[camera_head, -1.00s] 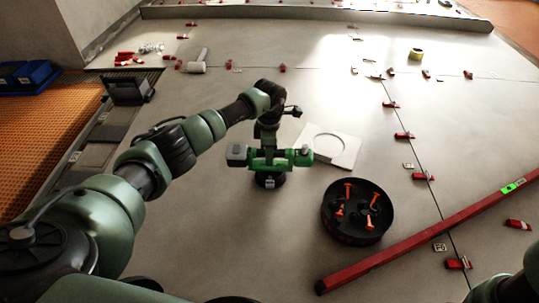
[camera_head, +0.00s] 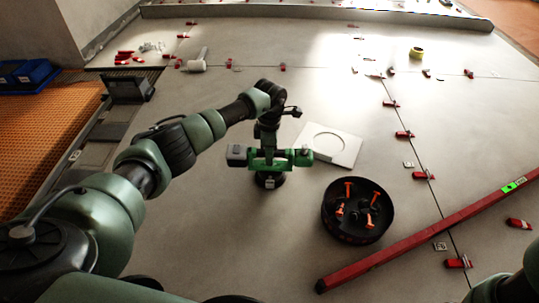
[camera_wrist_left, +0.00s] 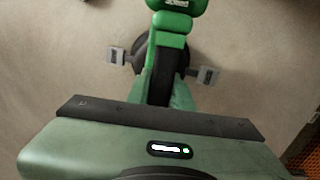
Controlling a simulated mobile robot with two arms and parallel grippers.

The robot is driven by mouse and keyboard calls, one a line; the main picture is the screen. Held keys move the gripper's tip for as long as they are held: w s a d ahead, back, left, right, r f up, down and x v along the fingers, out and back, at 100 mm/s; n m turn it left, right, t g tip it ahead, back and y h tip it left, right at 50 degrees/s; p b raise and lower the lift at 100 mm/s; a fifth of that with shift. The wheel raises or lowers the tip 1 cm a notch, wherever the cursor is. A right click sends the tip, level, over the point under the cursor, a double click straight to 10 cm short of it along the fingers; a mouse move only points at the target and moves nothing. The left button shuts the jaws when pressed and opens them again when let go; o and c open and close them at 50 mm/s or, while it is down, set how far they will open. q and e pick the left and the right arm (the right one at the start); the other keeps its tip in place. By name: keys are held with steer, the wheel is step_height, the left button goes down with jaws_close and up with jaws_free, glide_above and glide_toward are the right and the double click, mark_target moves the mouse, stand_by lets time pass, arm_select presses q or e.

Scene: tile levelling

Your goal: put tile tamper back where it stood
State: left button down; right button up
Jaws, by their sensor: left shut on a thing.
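The tile tamper (camera_head: 270,179) is a green power tool with a grey battery block on its left end and a round black foot below. My left gripper (camera_head: 268,143) reaches it from above and is shut on it. In the left wrist view, the two fingertips of the left gripper (camera_wrist_left: 161,66) sit on either side of the green and black tamper body (camera_wrist_left: 172,22). The foot is low over the floor; I cannot tell if it touches. A pale square board (camera_head: 345,157) with a round outline lies just right of the tamper. My right gripper is out of view.
A black bucket (camera_head: 341,229) with orange-handled tools stands to the right front. Red wedges and small clips dot the tile joints. A white mallet (camera_head: 194,65) lies farther back. The floor left of the bucket is clear.

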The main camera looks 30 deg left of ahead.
arm_select(q)
steer(key=shift+f, duration=0.2)
stand_by(0.4)
steer(key=c, duration=1.2)
jaws_free()
steer(key=shift+o, duration=0.2)
steer(key=shift+f, duration=0.15)
step_height(320, 180, up, 8)
steer(key=p, duration=0.5)
steer(key=shift+d, duration=0.1)
